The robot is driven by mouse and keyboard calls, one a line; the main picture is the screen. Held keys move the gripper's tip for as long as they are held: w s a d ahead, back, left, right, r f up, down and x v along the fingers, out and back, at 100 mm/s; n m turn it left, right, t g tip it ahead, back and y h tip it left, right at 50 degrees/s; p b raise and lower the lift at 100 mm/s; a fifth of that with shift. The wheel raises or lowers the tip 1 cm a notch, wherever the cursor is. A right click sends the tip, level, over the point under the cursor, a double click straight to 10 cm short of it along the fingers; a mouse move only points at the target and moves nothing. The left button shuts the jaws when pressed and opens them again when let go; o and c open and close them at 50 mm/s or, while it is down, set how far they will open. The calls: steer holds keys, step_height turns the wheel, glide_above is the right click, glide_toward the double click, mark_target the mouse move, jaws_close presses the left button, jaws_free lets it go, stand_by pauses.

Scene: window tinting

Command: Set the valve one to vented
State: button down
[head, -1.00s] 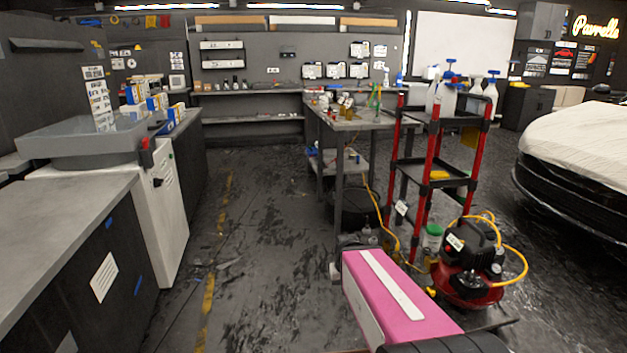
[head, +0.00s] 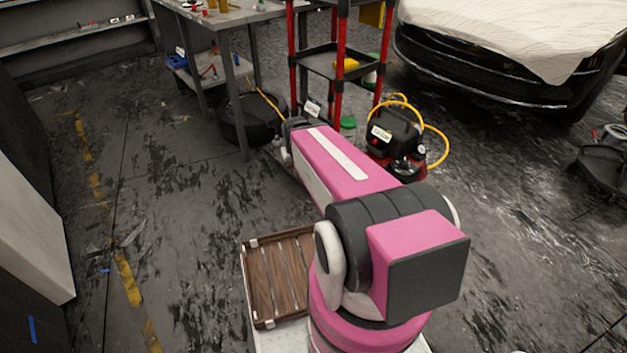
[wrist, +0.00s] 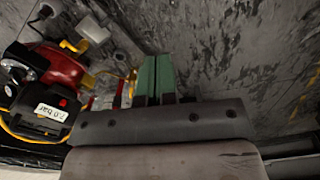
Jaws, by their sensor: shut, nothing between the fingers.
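I cannot pick out valve one for certain in either view. A red and black compressor (head: 395,140) with a yellow hose stands on the floor beyond my arm in the head view. The wrist view shows the compressor (wrist: 68,68) at the left, with a label (wrist: 52,112) that seems to read 7.0 bar, upside down. My gripper (wrist: 157,58) shows there as two green fingers side by side, shut and empty, to the right of the compressor and apart from it. In the head view my arm hides the fingers.
A covered car (head: 490,55) is at the upper right. A brown slatted crate (head: 279,278) sits by my base.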

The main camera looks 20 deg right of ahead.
steer(key=w+d+f+m+t+y, duration=0.35)
steer(key=w+d+f, duration=0.25)
steer(key=w+f, duration=0.6)
steer(key=w+d+f+m+t+y, duration=0.2)
steer(key=w+d+f+m, duration=0.3)
steer(key=w+f, duration=0.7)
steer(key=d+f+m+t+h, duration=0.2)
steer(key=d+f+m, duration=0.3)
steer(key=d+f, duration=0.5)
step_height(320, 180, down, 3)
steer(key=shift+t, duration=0.65)
steer(key=shift+w, duration=0.1)
steer(key=x, duration=0.9)
steer(key=shift+w+a+f, duration=0.1)
steer(key=shift+f, duration=0.05)
steer(key=w, duration=0.1)
steer(key=w+a, duration=0.1)
steer(key=w, duration=0.1)
steer(key=shift+w+a+f, duration=0.15)
steer(key=shift+a+f, duration=0.05)
steer(key=shift+f, duration=0.05)
steer(key=shift+w+a+r, duration=0.1)
steer(key=shift+w+a, duration=0.1)
steer(key=shift+w, duration=0.15)
